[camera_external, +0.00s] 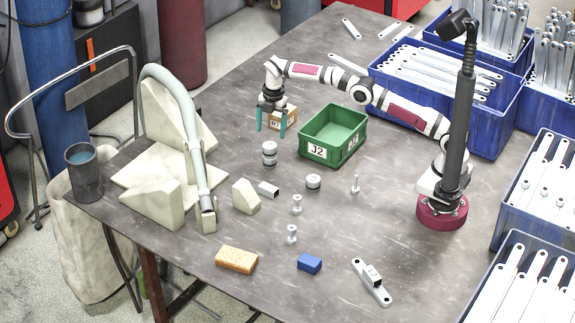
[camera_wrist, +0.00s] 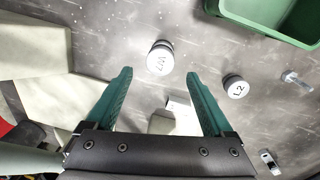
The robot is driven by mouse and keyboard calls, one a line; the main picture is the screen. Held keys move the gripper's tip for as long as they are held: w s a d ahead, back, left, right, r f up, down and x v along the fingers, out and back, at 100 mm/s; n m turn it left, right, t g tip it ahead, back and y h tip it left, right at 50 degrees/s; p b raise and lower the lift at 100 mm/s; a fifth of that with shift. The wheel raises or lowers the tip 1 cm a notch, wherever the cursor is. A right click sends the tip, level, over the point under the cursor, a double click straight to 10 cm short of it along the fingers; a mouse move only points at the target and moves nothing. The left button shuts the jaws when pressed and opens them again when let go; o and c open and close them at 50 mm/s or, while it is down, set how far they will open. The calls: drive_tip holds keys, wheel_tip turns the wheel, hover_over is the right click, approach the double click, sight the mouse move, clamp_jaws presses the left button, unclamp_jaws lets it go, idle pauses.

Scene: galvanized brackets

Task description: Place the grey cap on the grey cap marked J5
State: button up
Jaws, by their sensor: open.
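A light grey cap with a dark band (camera_external: 269,147) appears stacked on a similar cap (camera_external: 269,160) on the table, left of the green bin. In the wrist view a round grey cap top (camera_wrist: 159,56) shows just beyond my fingertips, with a mark I cannot read surely. A separate low grey cap (camera_external: 313,182) stands to the right; in the wrist view it (camera_wrist: 235,87) seems marked L2. No J5 mark is legible. My gripper (camera_external: 271,127) points down, open and empty, above the table behind the stacked caps. It also shows in the wrist view (camera_wrist: 158,75).
Pale blocks and a hose (camera_external: 187,120) lie left. Small metal fittings (camera_external: 297,204), a sponge (camera_external: 237,260) and a blue block (camera_external: 310,263) lie in front.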

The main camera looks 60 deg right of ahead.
wheel_tip(320, 180, up, 4)
wheel_tip(320, 180, up, 7)
drive_tip(key=m, duration=0.4)
hover_over(272, 145)
drive_tip(key=s+d, duration=0.2)
drive_tip(key=s, duration=0.2)
drive_tip(key=s+d+r+m, duration=0.2)
drive_tip(key=s+r+m, duration=0.45)
drive_tip(key=s, duration=0.45)
drive_tip(key=s+f+m, duration=0.2)
drive_tip(key=s+m, duration=0.3)
drive_tip(key=s, duration=0.5)
drive_tip(key=s+d+f+m+y, duration=0.1)
drive_tip(key=s+f+m, duration=0.2)
drive_tip(key=s, duration=0.7)
drive_tip(key=s+d+f+m+g, duration=0.1)
drive_tip(key=s+f+m, duration=0.2)
drive_tip(key=s+m, duration=0.4)
drive_tip(key=s, duration=0.3)
drive_tip(key=shift+y, duration=0.3)
